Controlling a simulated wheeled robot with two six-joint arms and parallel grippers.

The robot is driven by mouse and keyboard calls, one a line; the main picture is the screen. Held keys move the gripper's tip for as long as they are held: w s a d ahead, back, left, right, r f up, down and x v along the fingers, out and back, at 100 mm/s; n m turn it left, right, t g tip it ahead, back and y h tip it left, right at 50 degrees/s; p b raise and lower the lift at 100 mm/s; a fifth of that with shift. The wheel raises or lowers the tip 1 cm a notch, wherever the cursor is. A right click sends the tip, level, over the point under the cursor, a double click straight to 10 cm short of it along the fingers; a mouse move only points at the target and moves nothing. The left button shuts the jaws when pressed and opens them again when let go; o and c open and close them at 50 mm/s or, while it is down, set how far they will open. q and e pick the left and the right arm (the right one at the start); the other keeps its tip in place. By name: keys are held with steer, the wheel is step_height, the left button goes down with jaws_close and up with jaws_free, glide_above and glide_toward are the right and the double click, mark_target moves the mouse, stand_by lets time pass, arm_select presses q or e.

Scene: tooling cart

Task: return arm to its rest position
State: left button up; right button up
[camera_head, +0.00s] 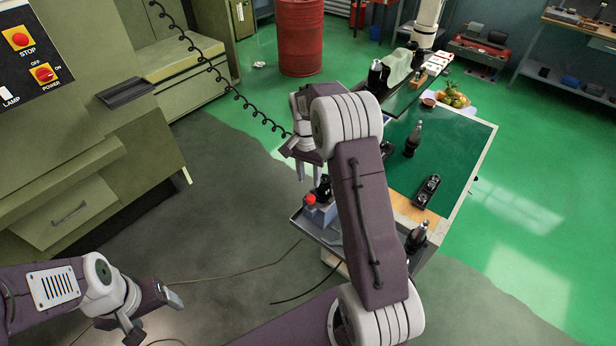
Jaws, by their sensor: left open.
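My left gripper (153,318) is at the lower left, low over the grey floor. Its two fingers are spread and nothing is between them. My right arm (365,225) rises from the bottom middle, bends at the elbow and hides part of the tooling cart. My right gripper (308,172) points down at the cart's near left end. Its two fingers show a gap with nothing visible between them. Just below it is a small grey box with a red knob (311,199); I cannot tell whether the fingertips touch it.
The green-topped cart (462,150) carries dark bottles (413,138), a black two-dial block (427,191) and a fruit plate (452,97). An olive machine (75,170) stands left, with a coiled cable. A red barrel (300,38) stands behind. Thin cables cross the floor.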

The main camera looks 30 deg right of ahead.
steer(key=shift+w+a+f+b, duration=0.1)
steer(key=shift+a+f+b, duration=0.1)
steer(key=shift+a+b, duration=0.1)
steer(key=s+a+n+t+b, duration=0.1)
steer(key=s+a+n+b, duration=0.2)
steer(key=s+a+b, duration=0.35)
steer(key=s+a+f+n, duration=0.2)
steer(key=s+f+n, duration=0.1)
steer(key=s, duration=0.3)
steer(key=s+a+f+n, duration=0.2)
steer(key=s+f+n, duration=0.1)
steer(key=s+n, duration=0.2)
steer(key=shift+s+t, duration=0.4)
steer(key=shift+s, duration=0.35)
steer(key=shift+s+a+f, duration=0.1)
